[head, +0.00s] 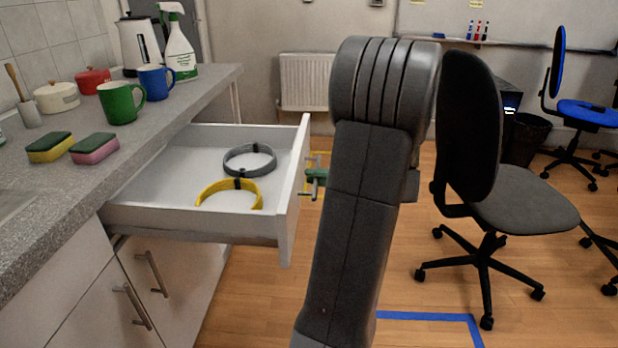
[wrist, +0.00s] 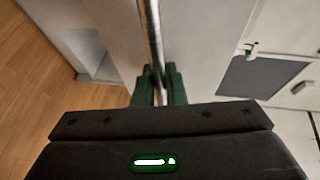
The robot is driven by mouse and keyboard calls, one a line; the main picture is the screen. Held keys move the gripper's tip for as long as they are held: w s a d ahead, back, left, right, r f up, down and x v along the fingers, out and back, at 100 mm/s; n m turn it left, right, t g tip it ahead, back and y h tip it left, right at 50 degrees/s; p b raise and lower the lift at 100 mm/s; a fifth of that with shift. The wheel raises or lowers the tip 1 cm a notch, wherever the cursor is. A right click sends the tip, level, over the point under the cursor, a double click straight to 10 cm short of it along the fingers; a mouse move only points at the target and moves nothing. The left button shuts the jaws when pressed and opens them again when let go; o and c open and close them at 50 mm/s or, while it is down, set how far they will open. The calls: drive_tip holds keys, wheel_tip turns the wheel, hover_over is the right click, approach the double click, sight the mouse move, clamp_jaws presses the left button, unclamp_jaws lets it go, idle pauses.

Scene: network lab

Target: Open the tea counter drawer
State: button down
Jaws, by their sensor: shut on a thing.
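The white tea counter drawer (head: 294,205) is pulled well out from under the grey counter in the head view. A grey cable coil (head: 250,160) and a yellow cable coil (head: 230,192) lie inside it. My gripper (head: 311,181) is at the outer side of the drawer front, partly hidden by my arm. In the wrist view its green fingers (wrist: 159,86) are shut on the drawer's metal bar handle (wrist: 151,35), one finger on each side.
The grey counter (head: 180,110) carries mugs, pots, sponges, a spray bottle and a kettle. Closed cupboard doors (head: 175,285) are below the drawer. A black office chair (head: 520,215) stands at the right. Wooden floor is open between chair and drawer.

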drive_tip(key=c, duration=1.5)
unclamp_jaws()
drive_tip(key=p+v, duration=0.2)
drive_tip(key=v, duration=1.2)
drive_tip(key=shift+a, duration=0.2)
drive_tip(key=shift+b+x, duration=0.95)
drive_tip(key=shift+x, duration=6.05)
